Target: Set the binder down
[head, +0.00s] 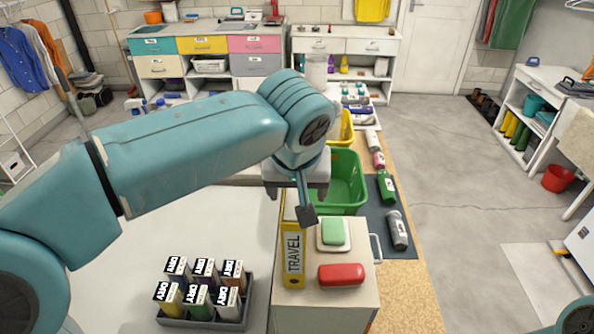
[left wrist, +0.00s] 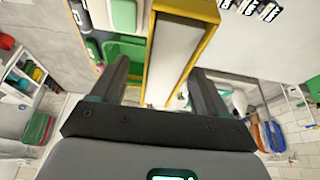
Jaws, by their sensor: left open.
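The yellow binder (head: 294,255) stands upright on top of a pale cabinet (head: 357,294), its white TRAVEL label facing me. My left gripper (head: 301,204) is above and behind the binder's top in the head view, pointing down. In the left wrist view the open fingers (left wrist: 160,90) lie on either side of the binder (left wrist: 181,50), with visible gaps. The far finger side is partly hidden in the head view. My right gripper is out of view.
A green block on a pale dish (head: 333,234) and a red case (head: 341,274) sit close to the binder's right. A green crate (head: 345,182) stands behind.

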